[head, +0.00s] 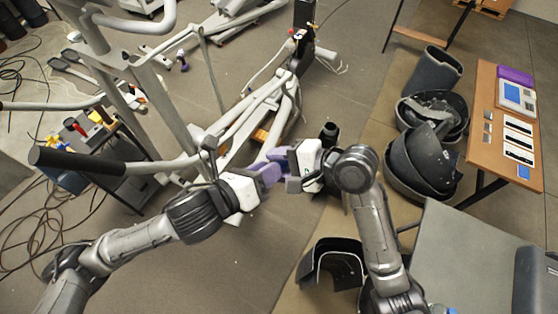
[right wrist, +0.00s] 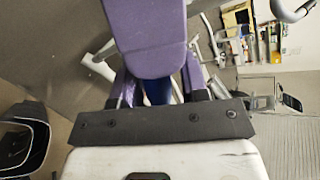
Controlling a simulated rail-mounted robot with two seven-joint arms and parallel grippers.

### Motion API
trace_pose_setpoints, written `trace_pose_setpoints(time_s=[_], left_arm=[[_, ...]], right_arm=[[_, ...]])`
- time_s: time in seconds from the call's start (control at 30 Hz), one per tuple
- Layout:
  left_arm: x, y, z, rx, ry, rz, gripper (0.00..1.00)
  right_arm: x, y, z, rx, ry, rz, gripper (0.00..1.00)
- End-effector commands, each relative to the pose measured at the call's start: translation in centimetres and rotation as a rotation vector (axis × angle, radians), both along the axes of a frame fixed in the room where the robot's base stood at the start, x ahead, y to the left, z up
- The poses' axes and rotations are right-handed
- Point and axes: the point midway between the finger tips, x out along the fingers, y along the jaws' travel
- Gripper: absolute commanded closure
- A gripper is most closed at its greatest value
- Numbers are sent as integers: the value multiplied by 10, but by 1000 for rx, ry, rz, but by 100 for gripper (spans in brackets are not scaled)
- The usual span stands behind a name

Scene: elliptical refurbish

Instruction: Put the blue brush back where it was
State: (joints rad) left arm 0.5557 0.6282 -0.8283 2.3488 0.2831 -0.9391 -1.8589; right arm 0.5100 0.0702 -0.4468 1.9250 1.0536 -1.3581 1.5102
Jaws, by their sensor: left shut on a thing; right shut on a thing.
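My left gripper (head: 268,172) and my right gripper (head: 288,165) meet nearly tip to tip in the middle of the head view, in front of the white elliptical frame. In the right wrist view, a blue piece, seemingly the blue brush (right wrist: 157,90), shows between the purple fingers of my right gripper (right wrist: 157,82). A large purple pad, seemingly a finger of my left gripper (right wrist: 147,38), covers most of the brush. Both grippers are shut on it. Its bristles and ends are hidden, and I cannot make out the brush in the head view.
The elliptical machine (head: 180,100) stands close on the left. A dark cart (head: 115,175) with red and yellow tools is beside it. Black curved covers (head: 415,160) lie on the right, beside a wooden table (head: 490,140). Cables lie on the left floor; floor below the grippers is clear.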

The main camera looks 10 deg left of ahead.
Motion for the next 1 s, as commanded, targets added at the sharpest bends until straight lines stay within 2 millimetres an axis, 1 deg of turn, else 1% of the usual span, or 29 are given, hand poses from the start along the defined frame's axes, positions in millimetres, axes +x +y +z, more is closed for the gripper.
trace_pose_setpoints(time_s=[0.03, 0.17, 0.43, 0.57, 0.67, 1.0], left_arm=[[-2, -1, -3, 0, 9, -4, 100], [-2, -1, -3, 0, 9, -4, 100], [-1, -1, -2, 0, 7, -3, 100], [-1, -1, -2, 1, 5, -3, 100], [-1, -1, -2, 1, 5, -3, 100], [-1, -1, -1, 0, 5, -2, 100]], right_arm=[[1, 0, 3, 6, -5, -3, 57], [1, 0, 3, 6, -5, -3, 44], [1, -1, 2, 4, -4, -2, 44], [-1, -8, 5, 3, -5, -3, 44], [-3, -19, 10, 3, -6, -4, 44], [-13, -70, 32, 2, -6, -4, 44]])
